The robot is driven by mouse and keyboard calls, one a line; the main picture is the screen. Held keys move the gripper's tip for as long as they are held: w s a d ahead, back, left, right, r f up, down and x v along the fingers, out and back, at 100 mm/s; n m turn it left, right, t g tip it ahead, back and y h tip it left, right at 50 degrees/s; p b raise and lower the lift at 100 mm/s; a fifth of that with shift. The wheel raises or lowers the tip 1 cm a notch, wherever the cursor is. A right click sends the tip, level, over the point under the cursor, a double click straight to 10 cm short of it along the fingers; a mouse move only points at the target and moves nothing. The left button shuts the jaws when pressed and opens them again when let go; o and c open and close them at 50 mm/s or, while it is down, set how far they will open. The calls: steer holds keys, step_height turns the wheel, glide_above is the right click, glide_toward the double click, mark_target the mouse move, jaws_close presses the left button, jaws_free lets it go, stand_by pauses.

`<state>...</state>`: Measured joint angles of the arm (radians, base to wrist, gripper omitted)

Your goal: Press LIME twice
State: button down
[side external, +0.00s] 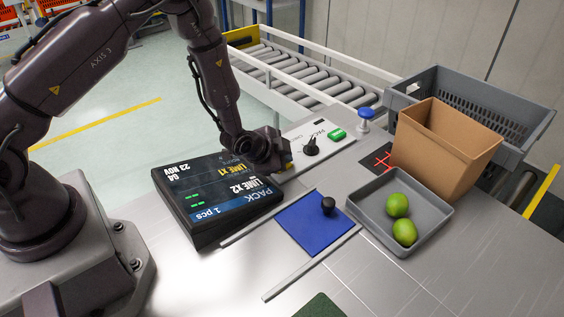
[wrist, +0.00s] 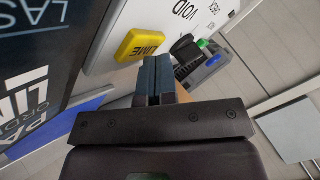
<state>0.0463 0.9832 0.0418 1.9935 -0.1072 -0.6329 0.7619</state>
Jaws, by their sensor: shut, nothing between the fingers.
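The yellow LIME button (wrist: 140,44) sits on the white control panel (wrist: 110,65), just ahead of my fingertips in the wrist view. My gripper (wrist: 153,66) is shut and empty, its fingertips close to the button's lower edge; I cannot tell whether they touch it. In the side view my gripper (side external: 275,160) is low over the near end of the panel and hides most of the button. A tilted screen (side external: 215,195) beside it shows "PACK 1 pcs", "LIME X2" and "LIME X1". Two green limes (side external: 401,218) lie in a grey tray (side external: 364,222).
A black knob (side external: 311,147) and a green button (side external: 337,134) are farther along the panel. A blue-topped post (side external: 366,115) stands beyond. A blue pad (side external: 305,222) with a black knob lies in front. A cardboard box (side external: 440,150) and grey crate (side external: 520,110) are at right.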

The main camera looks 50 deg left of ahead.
steer(key=shift+r, duration=0.9)
steer(key=shift+r, duration=2.55)
stand_by(0.5)
step_height(320, 180, up, 4)
steer(key=shift+f, duration=0.1)
stand_by(0.3)
steer(key=shift+f, duration=4.45)
